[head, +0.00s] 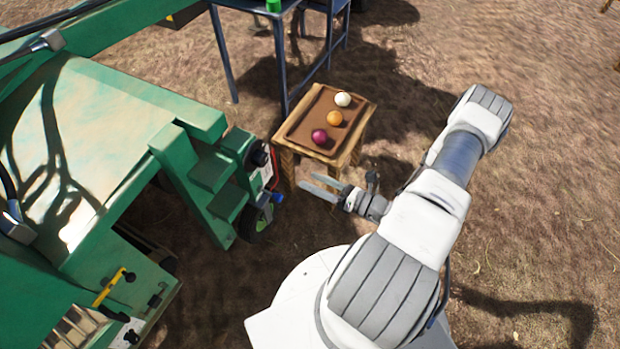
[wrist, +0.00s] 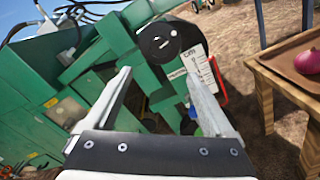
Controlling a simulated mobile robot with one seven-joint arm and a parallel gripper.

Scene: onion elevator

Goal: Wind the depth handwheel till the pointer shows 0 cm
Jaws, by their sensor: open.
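The depth handwheel, a black disc (wrist: 163,40), is at the top middle of the wrist view, just beyond my fingertips. In the head view the black wheel (head: 260,158) is on the side of the green machine. Beside it is a white scale plate (wrist: 201,68) with dark marks and "cm" on it; the plate also shows in the head view (head: 265,174). The pointer and its reading are too small to make out. My gripper (head: 315,185) is open and empty, to the right of the wheel and apart from it; its two fingers also show in the wrist view (wrist: 157,78).
A wooden stool (head: 352,150) with a tray of onions stands close behind my gripper. A blue metal frame (head: 282,60) stands behind. Bare ground is clear at right.

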